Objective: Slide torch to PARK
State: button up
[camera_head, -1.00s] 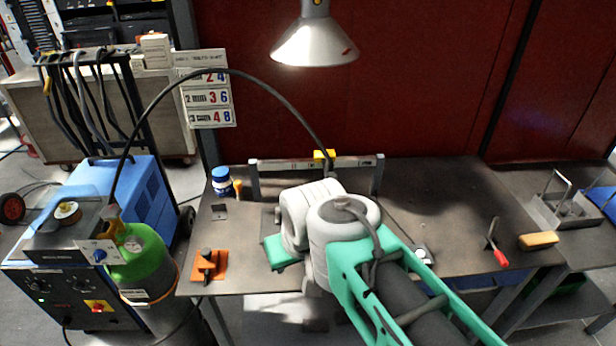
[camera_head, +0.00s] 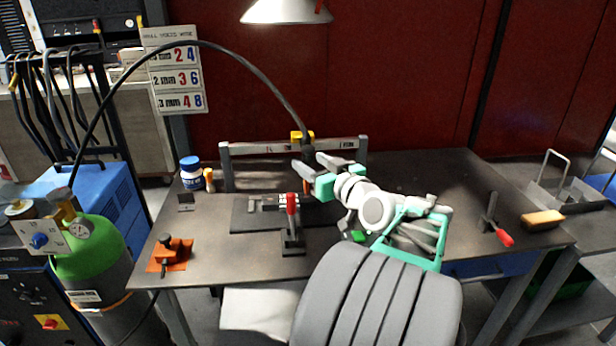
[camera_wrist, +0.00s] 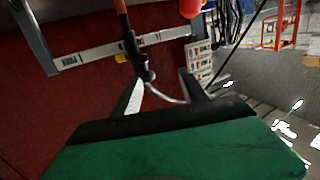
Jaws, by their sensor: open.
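The torch (camera_head: 308,152) is a dark body at the end of a black cable, by a yellow block (camera_head: 301,137) on the grey rail (camera_head: 245,151) behind the bench. The block sits near mid-rail. A small label near the rail's right end (camera_head: 348,145) seems to read PARK. My gripper (camera_head: 316,166) is open, its fingers pointing to the rail close in front of the torch. In the wrist view the torch (camera_wrist: 143,74) appears between the open fingers (camera_wrist: 160,80), with an orange part above and the yellow block beside it. Whether a finger touches it, I cannot tell.
A red-handled clamp (camera_head: 292,215) stands on the bench ahead of my arm. Left are a blue-white jar (camera_head: 191,172) and an orange-based device (camera_head: 170,252); right, another red-handled clamp (camera_head: 503,238) and a brush (camera_head: 542,219). The cable arches over the left side. A lamp (camera_head: 285,12) hangs above.

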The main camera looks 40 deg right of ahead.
aim_at(311, 150)
jog(key=shift+s+d+h, duration=0.4)
jog(key=shift+s+d, duration=0.3)
jog(key=shift+d, duration=0.35)
jog(key=shift+w+d+r+t, duration=0.1)
jog(key=shift+d+r+t, duration=0.1)
jog(key=shift+r+t, duration=0.15)
jog(key=p+x, duration=0.1)
jog(key=x, duration=0.6)
jog(key=shift+w+a+p, duration=0.1)
jog(key=shift+w+p, duration=0.1)
jog(key=shift+p, duration=0.1)
jog(key=shift+c, duration=0.4)
grip_shut()
